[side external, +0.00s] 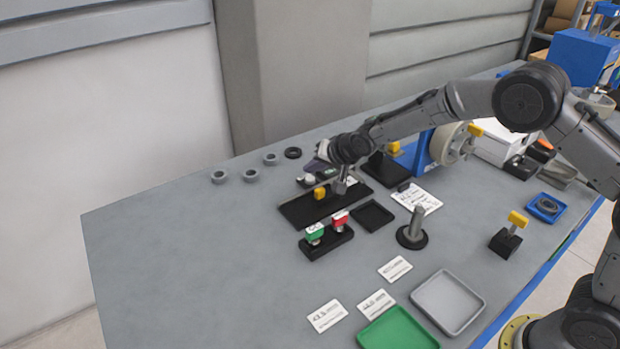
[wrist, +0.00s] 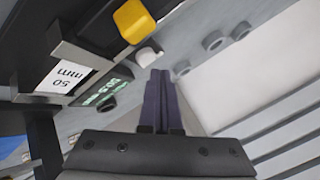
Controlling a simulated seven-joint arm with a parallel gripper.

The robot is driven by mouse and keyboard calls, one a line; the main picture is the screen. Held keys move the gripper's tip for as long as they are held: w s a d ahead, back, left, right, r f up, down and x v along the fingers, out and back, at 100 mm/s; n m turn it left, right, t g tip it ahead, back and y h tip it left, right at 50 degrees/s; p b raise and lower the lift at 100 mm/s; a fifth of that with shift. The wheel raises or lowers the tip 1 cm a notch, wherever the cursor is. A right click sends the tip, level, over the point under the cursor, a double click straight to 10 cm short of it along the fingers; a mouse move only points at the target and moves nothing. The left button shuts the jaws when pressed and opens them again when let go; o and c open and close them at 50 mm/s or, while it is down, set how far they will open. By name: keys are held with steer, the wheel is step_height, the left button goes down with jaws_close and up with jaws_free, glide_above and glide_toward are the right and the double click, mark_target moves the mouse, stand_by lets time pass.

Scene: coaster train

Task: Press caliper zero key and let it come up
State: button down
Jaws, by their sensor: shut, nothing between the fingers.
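The caliper's dark display (wrist: 95,92) with green digits shows in the wrist view, left of my fingers. A small dark oval button (wrist: 106,105) sits beside the digits; I cannot tell for sure that it is the zero key. My gripper (wrist: 158,74) is shut and empty, its two purple fingers together. The fingertips lie to the right of the display and appear apart from the button. In the side view my gripper (side external: 318,167) is over the back end of the black base (side external: 296,212), partly hiding what lies there.
A yellow block (wrist: 133,20) and a white rounded knob (wrist: 147,57) are close to my fingers. Grey rings (side external: 250,175) stand behind; a green and red button box (side external: 326,243) stands in front. The left tabletop is clear.

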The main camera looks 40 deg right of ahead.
steer(key=shift+f, duration=0.2)
steer(key=shift+f, duration=0.25)
steer(key=shift+f, duration=0.55)
stand_by(0.9)
steer(key=shift+r, duration=0.9)
steer(key=shift+r, duration=2.55)
